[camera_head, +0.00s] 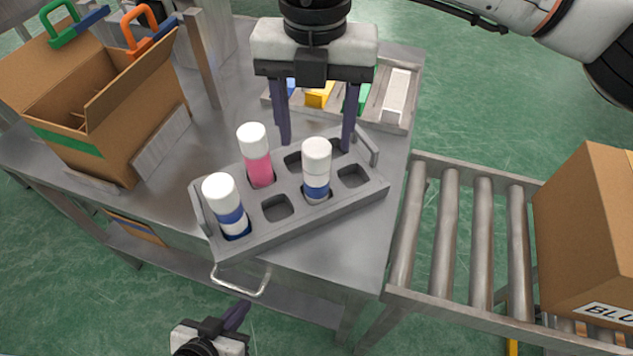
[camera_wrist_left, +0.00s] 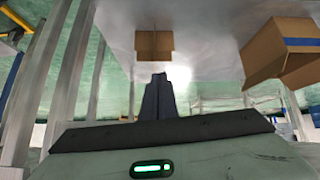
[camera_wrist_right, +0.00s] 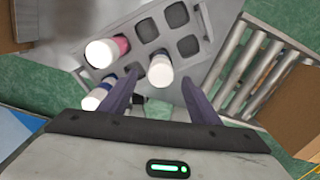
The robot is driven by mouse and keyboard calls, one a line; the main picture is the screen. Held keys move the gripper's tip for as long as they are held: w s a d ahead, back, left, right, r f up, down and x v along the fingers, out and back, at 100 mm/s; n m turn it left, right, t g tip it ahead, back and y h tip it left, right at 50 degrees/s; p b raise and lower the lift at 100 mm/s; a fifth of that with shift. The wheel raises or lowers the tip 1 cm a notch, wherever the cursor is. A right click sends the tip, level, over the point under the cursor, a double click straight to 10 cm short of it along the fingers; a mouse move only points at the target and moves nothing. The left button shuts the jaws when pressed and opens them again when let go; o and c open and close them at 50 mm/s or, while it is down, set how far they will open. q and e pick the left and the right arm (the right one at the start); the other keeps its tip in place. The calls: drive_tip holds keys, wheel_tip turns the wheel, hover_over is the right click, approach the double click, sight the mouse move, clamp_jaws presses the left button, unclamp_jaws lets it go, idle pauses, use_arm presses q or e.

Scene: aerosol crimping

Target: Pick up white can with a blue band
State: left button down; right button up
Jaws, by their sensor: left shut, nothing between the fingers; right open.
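One white can with a blue band (camera_head: 316,170) stands upright in the grey rack (camera_head: 300,227), right of its middle. A second white can with a blue band (camera_head: 223,192) stands at the rack's left end. My right gripper (camera_head: 316,143) is open and points down, with its fingers to either side of the first can's top. In the right wrist view that can (camera_wrist_right: 160,69) shows between the open fingertips, with gaps beside it. Depth of the fingers along it is hard to judge. My left gripper (camera_head: 237,315) is shut and empty, in front of the table.
A pink can with a white cap (camera_head: 257,160) stands in the rack between the banded cans. Several rack pockets are empty. A tray of coloured blocks (camera_head: 399,94) lies behind. An open cardboard box (camera_head: 110,100) stands left, a roller conveyor (camera_head: 443,230) with a carton (camera_head: 590,230) right.

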sight(316, 147)
wheel_tip(316, 147, down, 4)
drive_tip(key=shift+f, duration=0.1)
clamp_jaws()
drive_tip(key=shift+w, duration=0.1)
drive_tip(key=shift+r, duration=0.2)
